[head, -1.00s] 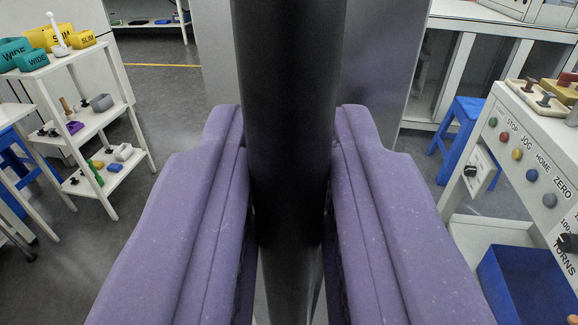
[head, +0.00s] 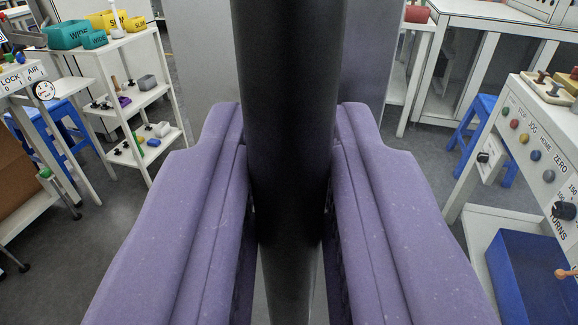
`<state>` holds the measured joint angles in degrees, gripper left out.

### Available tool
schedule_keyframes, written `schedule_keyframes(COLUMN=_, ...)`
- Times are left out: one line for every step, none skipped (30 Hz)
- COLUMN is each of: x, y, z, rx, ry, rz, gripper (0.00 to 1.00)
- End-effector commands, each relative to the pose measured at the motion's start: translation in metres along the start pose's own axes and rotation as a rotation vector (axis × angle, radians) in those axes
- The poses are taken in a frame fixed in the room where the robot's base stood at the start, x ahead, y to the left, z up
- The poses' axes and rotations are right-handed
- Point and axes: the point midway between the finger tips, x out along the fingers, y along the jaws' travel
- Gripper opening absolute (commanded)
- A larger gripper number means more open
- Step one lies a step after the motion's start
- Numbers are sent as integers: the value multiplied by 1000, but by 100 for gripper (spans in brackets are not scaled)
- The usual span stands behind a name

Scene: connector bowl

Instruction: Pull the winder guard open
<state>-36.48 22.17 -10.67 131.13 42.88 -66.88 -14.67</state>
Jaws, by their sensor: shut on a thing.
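My gripper (head: 290,215) fills the middle of the head view with two large purple fingers. They are shut on a thick black upright bar (head: 288,120), one finger on each side, and the bar runs up out of the top of the view. It looks like the handle of the winder guard. A grey panel (head: 205,75) stands behind the bar, with its other part showing to the right of the bar; it may be the guard itself. The lower part of the panel is hidden by my fingers.
At left stands a white shelf cart (head: 140,110) with teal and yellow bins, and a white bench (head: 50,92) with a gauge. At right a white control console (head: 530,125) with coloured buttons stands above a blue bin (head: 525,280). A blue stool (head: 480,130) is behind it.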

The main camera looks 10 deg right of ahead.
Motion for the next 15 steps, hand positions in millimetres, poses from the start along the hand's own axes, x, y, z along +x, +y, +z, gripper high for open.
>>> schedule_keyframes(x=0, y=0, z=-1, rx=2, ry=2, rz=-1, gripper=0)
schedule_keyframes(x=0, y=0, z=-1, rx=2, ry=2, rz=-1, gripper=0)
schedule_keyframes(x=0, y=0, z=-1, rx=2, ry=2, rz=-1, gripper=26)
schedule_keyframes(x=0, y=0, z=-1, rx=2, ry=2, rz=-1, gripper=33)
schedule_keyframes(x=0, y=0, z=-1, rx=1, ry=2, rz=-1, gripper=38)
schedule_keyframes(x=0, y=0, z=-1, rx=1, ry=1, rz=-1, gripper=38)
schedule_keyframes(x=0, y=0, z=-1, rx=1, ry=1, rz=-1, gripper=38)
schedule_keyframes(x=0, y=0, z=0, rx=1, ry=1, rz=-1, gripper=38)
schedule_keyframes(x=0, y=0, z=0, rx=1, ry=1, rz=-1, gripper=38)
schedule_keyframes(x=0, y=0, z=0, rx=1, ry=1, rz=-1, gripper=38)
schedule_keyframes(x=0, y=0, z=0, rx=1, ry=1, rz=-1, gripper=38)
schedule_keyframes(x=0, y=0, z=0, rx=1, ry=0, rz=0, gripper=38)
schedule_keyframes(x=0, y=0, z=0, rx=1, ry=0, rz=-1, gripper=38)
schedule_keyframes(x=-2, y=0, z=0, rx=0, ry=0, rz=-1, gripper=38)
schedule_keyframes(x=-4, y=-1, z=-1, rx=1, ry=-1, rz=-2, gripper=38)
